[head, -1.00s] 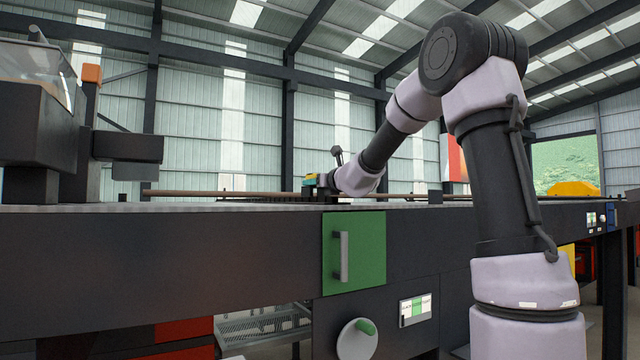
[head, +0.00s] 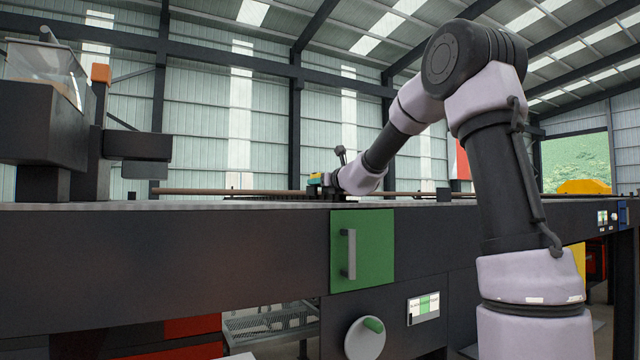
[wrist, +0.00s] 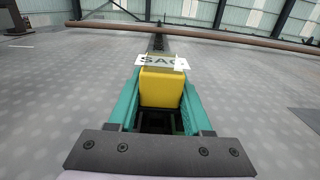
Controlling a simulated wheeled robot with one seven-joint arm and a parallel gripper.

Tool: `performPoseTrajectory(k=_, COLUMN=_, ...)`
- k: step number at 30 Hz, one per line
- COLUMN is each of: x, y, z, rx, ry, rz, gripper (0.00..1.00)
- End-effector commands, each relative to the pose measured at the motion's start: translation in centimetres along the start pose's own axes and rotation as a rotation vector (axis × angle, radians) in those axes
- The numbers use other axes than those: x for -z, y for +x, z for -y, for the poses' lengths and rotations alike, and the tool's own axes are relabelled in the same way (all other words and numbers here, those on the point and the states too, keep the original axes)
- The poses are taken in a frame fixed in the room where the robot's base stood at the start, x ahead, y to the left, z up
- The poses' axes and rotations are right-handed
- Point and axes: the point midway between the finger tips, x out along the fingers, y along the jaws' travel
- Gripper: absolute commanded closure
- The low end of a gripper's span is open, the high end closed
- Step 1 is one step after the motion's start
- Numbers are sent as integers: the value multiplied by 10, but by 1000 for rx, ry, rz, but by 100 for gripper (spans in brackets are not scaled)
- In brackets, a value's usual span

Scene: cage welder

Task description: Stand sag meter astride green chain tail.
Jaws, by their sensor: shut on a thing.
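The sag meter (wrist: 161,88) is a yellow block with a white plate lettered "SAG" on its far top edge. My gripper (wrist: 160,84) has its teal fingers along both sides of the meter and is shut on it. In the head view my gripper (head: 322,183) is low over the far part of the bench, its lower side hidden. A dark, narrow chain-like strip (wrist: 158,43) runs straight away beyond the meter in the wrist view. No green shows on it. The meter hides its near part, and I cannot tell whether the meter straddles or touches it.
A long brown rod (wrist: 200,34) crosses the far side of the grey dotted bench top (wrist: 65,90). The bench top is clear on both sides of the meter. A dark machine with a clear cover (head: 42,75) stands at the left. A green panel (head: 375,250) is on the bench front.

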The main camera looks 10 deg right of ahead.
Motion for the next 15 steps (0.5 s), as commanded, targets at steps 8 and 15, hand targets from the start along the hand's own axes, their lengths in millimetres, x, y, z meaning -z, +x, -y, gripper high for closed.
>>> performPoseTrajectory(k=8, x=0, y=0, z=0, rx=0, ry=0, rz=0, gripper=15)
performPoseTrajectory(k=15, x=1, y=0, z=0, rx=0, ry=0, rz=-2, gripper=15)
